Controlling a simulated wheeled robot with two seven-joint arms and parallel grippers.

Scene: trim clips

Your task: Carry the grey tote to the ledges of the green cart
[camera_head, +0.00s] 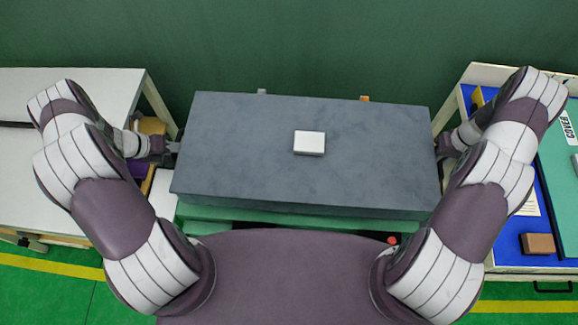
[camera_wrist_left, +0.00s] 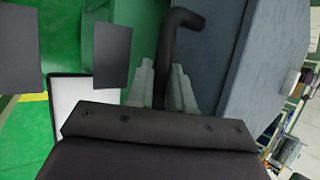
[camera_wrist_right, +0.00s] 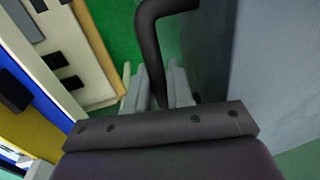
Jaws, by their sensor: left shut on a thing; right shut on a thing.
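The grey tote (camera_head: 250,150) is a wide flat-topped box in front of my body, slightly turned in the head view. A small white block (camera_head: 309,143) lies on its top. My left gripper (camera_head: 173,147) is shut on the dark bent handle (camera_wrist_left: 182,22) at the tote's left end. My right gripper (camera_head: 440,150) is shut on the matching handle (camera_wrist_right: 150,30) at the right end. A green structure (camera_head: 195,213), seemingly the green cart, shows below the tote's near edge. The tote hides most of it, so I cannot tell whether they touch.
A white-topped table (camera_head: 60,95) stands left. A cream-framed bench (camera_head: 490,72) with a blue surface stands right, holding a brown block (camera_head: 538,243) and a green board (camera_head: 558,170). A dark green wall (camera_head: 300,40) rises behind. Green floor with yellow lines shows at both lower corners.

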